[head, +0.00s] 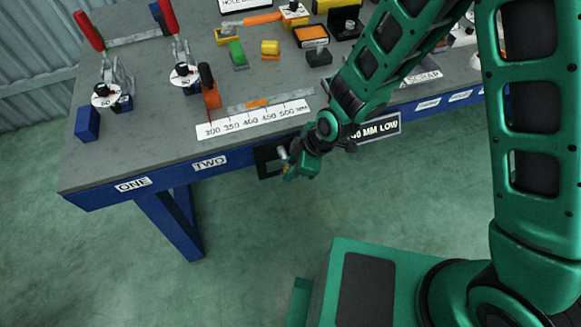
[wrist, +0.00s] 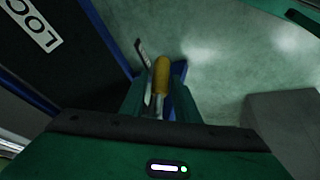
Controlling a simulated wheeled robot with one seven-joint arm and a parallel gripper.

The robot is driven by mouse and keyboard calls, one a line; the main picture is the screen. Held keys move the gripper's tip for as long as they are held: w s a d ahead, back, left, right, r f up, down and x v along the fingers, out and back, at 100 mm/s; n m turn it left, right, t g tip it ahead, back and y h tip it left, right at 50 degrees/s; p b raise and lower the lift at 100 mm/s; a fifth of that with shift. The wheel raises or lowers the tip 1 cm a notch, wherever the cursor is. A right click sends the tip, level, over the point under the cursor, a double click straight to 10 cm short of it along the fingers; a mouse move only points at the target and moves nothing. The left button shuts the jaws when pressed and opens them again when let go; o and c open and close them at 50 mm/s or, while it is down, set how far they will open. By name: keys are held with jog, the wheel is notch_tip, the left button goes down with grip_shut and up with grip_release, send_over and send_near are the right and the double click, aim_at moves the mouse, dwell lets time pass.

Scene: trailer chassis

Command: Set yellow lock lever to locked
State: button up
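The yellow lock lever (wrist: 161,76) shows in the wrist view as a rounded yellow grip on a pale metal shank. Its grip lies between the two fingers of my gripper (wrist: 160,98). The fingers are close to it on both sides, but I cannot tell whether they touch it. A pale, narrow plate stands just left of the lever.
The grey bench (head: 150,143) with a blue front edge carries red-handled clamps, a white scale strip (head: 254,119) and several small blocks. A "MM LOW" sign (head: 376,127) hangs by my wrist.

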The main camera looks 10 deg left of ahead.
jog(key=shift+a+f, duration=0.25)
jog(key=shift+f, duration=0.45)
grip_shut()
